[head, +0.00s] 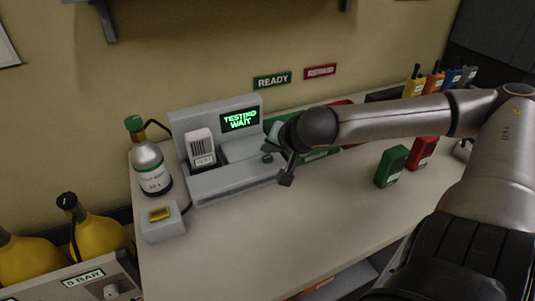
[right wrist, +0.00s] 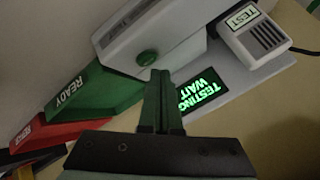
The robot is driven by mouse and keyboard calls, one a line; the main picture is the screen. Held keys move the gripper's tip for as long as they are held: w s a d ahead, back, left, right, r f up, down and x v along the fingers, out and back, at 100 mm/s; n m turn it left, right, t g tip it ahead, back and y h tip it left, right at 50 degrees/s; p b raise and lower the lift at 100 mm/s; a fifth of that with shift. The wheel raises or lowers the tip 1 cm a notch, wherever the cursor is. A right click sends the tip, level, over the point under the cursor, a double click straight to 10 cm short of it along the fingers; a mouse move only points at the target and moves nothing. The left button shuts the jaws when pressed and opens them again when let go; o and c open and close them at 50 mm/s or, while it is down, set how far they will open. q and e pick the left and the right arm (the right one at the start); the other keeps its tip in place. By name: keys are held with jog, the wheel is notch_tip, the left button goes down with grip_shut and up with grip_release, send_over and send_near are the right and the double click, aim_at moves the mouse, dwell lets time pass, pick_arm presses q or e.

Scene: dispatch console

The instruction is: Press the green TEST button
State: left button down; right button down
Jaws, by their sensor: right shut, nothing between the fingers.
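The green TEST button (right wrist: 147,58) is a round knob on the light grey test station (head: 235,181), and shows clearly in the right wrist view. The station's screen (head: 239,120) reads "TESTING WAIT" in green. My right gripper (right wrist: 158,76) is shut and empty, its fingertips right beside the button; I cannot tell whether they touch it. In the head view my right wrist and arm cover part of the station's right side. A pale handheld unit (head: 202,147) with a slotted grille and a "TEST" display stands in the station's cradle. My left gripper is not in view.
A gas cylinder (head: 150,169) with a green cap stands left of the station. A green READY tray (right wrist: 92,92) and a red tray (right wrist: 50,127) lie beside it. Green (head: 391,166) and red (head: 422,153) units stand at the right. The counter's front (head: 255,235) is clear.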

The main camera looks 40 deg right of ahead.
aim_at(269, 161)
jog(key=shift+r+p, duration=1.95)
jog(key=shift+r, duration=0.6)
